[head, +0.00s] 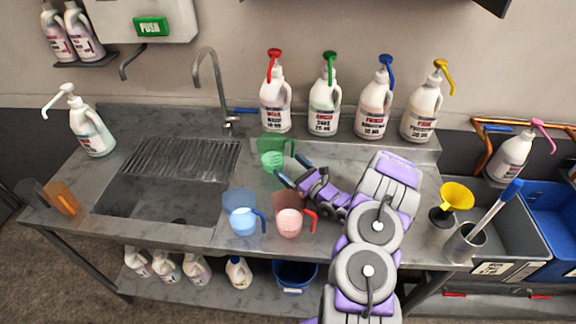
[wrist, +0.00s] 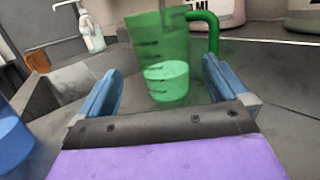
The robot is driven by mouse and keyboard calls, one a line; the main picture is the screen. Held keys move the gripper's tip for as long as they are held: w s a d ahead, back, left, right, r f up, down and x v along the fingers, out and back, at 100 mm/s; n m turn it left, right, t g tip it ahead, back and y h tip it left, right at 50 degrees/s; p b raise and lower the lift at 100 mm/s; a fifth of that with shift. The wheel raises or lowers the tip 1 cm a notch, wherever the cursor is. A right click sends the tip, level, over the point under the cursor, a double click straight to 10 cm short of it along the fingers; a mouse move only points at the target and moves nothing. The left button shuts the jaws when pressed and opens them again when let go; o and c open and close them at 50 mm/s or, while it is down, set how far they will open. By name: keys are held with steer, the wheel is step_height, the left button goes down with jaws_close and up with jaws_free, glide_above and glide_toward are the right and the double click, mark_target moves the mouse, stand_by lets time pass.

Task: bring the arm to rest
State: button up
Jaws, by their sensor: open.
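My gripper (head: 290,171) is open over the steel counter (head: 330,170), its fingers pointing at the green jug (head: 272,158). In the wrist view the green jug (wrist: 160,60) stands upright just beyond and between my two blue fingertips (wrist: 162,88), with green liquid in it and its handle to the right. I cannot tell whether a finger touches it. My purple and grey arm reaches in from the lower right in the head view.
A blue jug (head: 243,215) and a red-handled jug (head: 290,217) stand nearer the front edge. Several pump bottles (head: 324,108) line the back ledge. The sink (head: 160,185) and tap (head: 222,95) are left. A yellow funnel (head: 456,195) and metal cup (head: 467,243) are right.

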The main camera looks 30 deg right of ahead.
steer(key=shift+s+f, duration=0.4)
steer(key=shift+s, duration=0.3)
